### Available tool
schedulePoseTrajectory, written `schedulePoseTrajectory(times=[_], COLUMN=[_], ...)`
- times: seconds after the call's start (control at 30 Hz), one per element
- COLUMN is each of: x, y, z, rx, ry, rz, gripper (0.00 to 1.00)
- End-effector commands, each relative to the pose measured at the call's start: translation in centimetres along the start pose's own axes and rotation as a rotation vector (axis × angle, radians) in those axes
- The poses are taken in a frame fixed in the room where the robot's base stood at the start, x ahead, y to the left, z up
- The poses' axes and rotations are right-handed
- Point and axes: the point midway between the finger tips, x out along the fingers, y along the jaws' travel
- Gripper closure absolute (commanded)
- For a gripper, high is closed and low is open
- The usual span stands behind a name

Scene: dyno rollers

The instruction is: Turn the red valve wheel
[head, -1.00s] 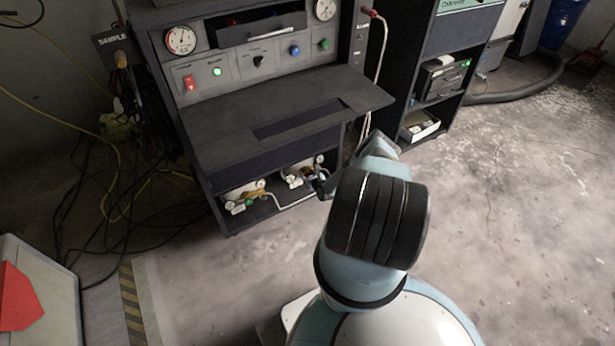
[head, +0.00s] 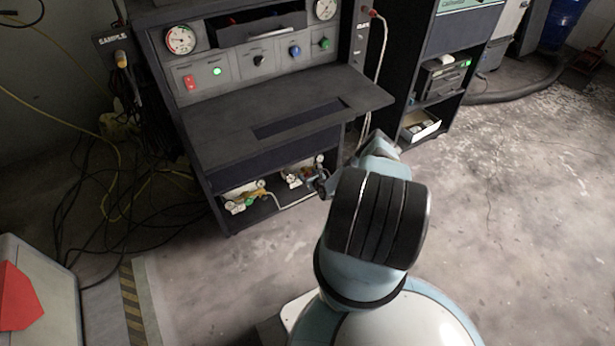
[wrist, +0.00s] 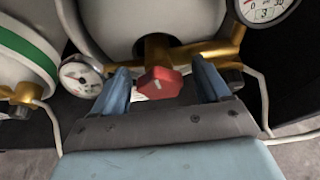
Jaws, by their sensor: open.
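The red valve wheel (wrist: 159,83) is a small faceted knob on a brass fitting (wrist: 158,50) in front of a pale gas cylinder (wrist: 140,18) in the wrist view. My gripper (wrist: 164,84) is open, with one blue finger on each side of the wheel. Gaps show between the wheel and both fingers; I cannot tell the depth between them. In the head view my gripper (head: 322,184) is small and dark at the lower shelf of the cabinet, and the wheel cannot be made out there.
A gauge (wrist: 82,77) sits left of my gripper, and a larger gauge (wrist: 262,8) sits at upper right. A thin pale pipe (wrist: 262,100) runs down on the right. In the head view the cabinet's work surface (head: 230,115) overhangs the shelf. The floor (head: 500,230) at right is clear.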

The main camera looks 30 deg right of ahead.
Motion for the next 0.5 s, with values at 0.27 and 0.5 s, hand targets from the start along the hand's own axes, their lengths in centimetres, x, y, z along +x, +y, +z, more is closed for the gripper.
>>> schedulePoseTrajectory(times=[0.27,0.5], x=[-1.3,-4.9], y=[0.0,-0.1], z=[0.0,-0.1], rx=[0.002,0.003], ry=[0.001,0.002], rz=[0.001,0.000], gripper=[0.24,0.24])
